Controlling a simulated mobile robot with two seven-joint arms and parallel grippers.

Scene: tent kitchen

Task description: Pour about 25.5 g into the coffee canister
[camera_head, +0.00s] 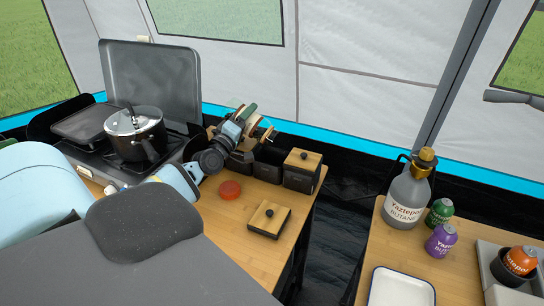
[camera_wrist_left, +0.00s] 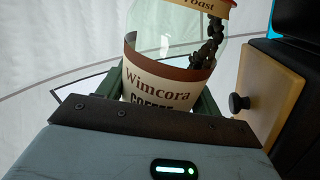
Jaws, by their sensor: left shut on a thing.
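My left gripper (camera_head: 245,122) is shut on a glass coffee jar (camera_head: 262,130), held tilted above the dark canisters at the back of the wooden table. The jar (camera_wrist_left: 160,65) also shows in the left wrist view, with a "Wimcora Coffee" label and dark beans gathered at its right side. A black open-looking canister (camera_head: 268,175) stands under the jar, its opening partly hidden. Its likely lid (camera_head: 269,219), square wood with a black knob, lies on the table. Whether beans are falling is too small to tell. My right gripper is out of view.
A lidded canister (camera_head: 303,171) stands right of the open one. A round red cap (camera_head: 230,189) lies on the table. A stove with a pot (camera_head: 135,133) is at left. A second table at right holds a butane bottle (camera_head: 407,195), small cans and a white tray (camera_head: 400,288).

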